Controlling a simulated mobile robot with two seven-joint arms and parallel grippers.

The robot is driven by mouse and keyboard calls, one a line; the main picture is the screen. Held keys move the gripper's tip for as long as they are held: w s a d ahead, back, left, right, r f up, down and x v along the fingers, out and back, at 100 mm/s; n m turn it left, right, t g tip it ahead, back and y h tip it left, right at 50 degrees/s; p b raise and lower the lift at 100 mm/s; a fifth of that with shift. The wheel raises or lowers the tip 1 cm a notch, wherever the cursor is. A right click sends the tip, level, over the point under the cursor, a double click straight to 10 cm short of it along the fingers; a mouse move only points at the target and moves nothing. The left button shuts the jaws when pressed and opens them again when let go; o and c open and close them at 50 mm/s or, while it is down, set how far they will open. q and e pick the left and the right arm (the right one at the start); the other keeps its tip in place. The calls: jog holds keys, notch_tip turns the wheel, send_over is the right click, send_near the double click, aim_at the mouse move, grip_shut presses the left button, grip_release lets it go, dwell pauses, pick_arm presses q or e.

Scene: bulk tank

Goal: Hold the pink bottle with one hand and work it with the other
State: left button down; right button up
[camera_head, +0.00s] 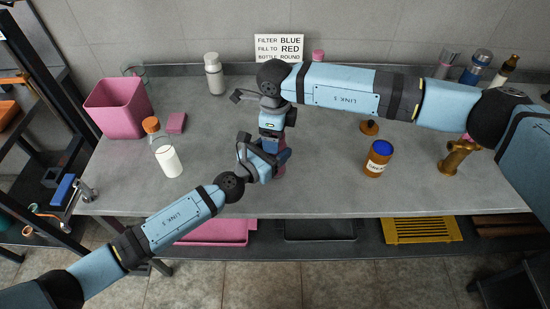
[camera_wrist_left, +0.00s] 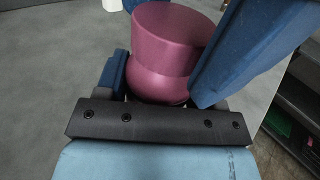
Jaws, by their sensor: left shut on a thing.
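The pink bottle (camera_wrist_left: 172,50) stands between the two blue fingers of my left gripper (camera_wrist_left: 160,85) in the left wrist view. The left gripper is shut on it. In the head view the bottle (camera_head: 282,171) is mostly hidden, and only a pink patch shows by the left gripper (camera_head: 274,157). My right gripper (camera_head: 271,138) points down just above the left one, over the bottle. Its fingertips are hidden, so I cannot tell whether it is open or touches the bottle.
An orange-capped bottle (camera_head: 166,155), a pink bin (camera_head: 118,107) and a pink block (camera_head: 176,123) stand to the left. A white bottle (camera_head: 214,75) and a sign (camera_head: 279,46) are at the back. A blue-lidded amber jar (camera_head: 378,160) and a brass fitting (camera_head: 456,157) stand to the right.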

jog(key=shift+r, duration=2.25)
jog(key=shift+c, duration=0.4)
jog(key=shift+s+a+r+m, duration=0.15)
jog(key=shift+r+m, duration=0.2)
jog(key=shift+m, duration=0.25)
jog(key=shift+w+a+r+m, duration=0.15)
jog(key=shift+r+m, duration=0.15)
jog(key=shift+m, duration=0.3)
jog(key=m, duration=0.1)
jog(key=r+m, duration=0.2)
jog(key=shift+d+r+m, duration=0.1)
jog(key=shift+d+m, duration=0.15)
jog(key=shift+m, duration=0.15)
jog(key=shift+f, duration=4.05)
jog(key=shift+c, duration=0.4)
